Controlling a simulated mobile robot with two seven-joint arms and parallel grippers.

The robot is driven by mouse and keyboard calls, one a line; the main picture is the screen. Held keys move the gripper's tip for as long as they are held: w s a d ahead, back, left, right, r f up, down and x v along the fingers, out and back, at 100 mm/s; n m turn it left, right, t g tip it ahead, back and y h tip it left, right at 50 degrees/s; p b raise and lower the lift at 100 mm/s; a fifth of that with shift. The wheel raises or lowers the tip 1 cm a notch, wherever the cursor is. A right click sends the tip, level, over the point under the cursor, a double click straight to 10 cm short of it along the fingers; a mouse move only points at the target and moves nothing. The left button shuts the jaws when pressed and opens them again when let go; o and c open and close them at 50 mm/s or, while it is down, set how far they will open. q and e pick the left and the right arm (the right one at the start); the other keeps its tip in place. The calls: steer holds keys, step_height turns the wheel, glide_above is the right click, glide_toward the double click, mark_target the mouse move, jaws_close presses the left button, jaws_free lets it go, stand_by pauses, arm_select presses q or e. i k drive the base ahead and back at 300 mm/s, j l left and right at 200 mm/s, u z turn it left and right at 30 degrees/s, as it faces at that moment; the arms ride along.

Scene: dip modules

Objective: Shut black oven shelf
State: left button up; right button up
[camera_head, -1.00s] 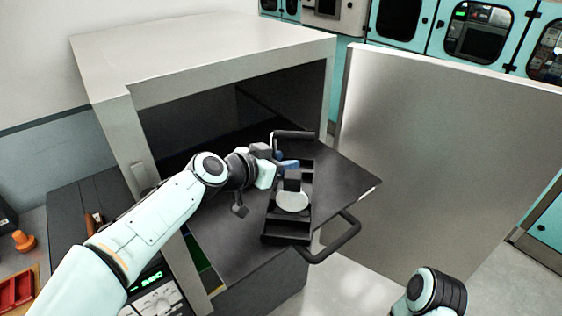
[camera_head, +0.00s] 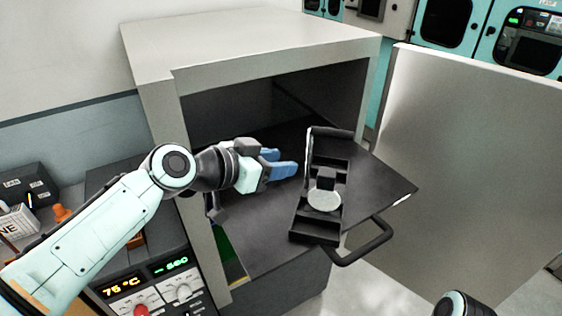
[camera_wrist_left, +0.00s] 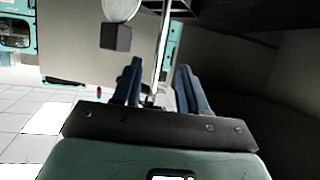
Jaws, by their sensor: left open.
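The black oven shelf (camera_head: 270,235) sticks out of the front of the open oven (camera_head: 250,55), with a dark loop handle (camera_head: 368,246) at its front edge. A black carrier (camera_head: 312,228) with a raised handle bar and a pale round disc (camera_head: 324,201) stands on the shelf. My left gripper (camera_head: 282,162) has blue fingers and is open and empty. It is above the shelf, left of the carrier and apart from it. In the left wrist view the fingers (camera_wrist_left: 158,88) are spread, and the disc (camera_wrist_left: 120,8) shows beyond them.
The big grey oven door (camera_head: 480,170) stands wide open on the right. A control panel (camera_head: 160,285) with lit displays is at lower left, beside an orange object (camera_head: 62,213). Part of my right arm shows at the bottom right. Floor is clear in front of the shelf.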

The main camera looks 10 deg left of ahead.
mark_target(258, 227)
steer(key=k+j, duration=0.35)
steer(key=j, duration=0.2)
steer(key=k+j, duration=0.35)
steer(key=j, duration=0.15)
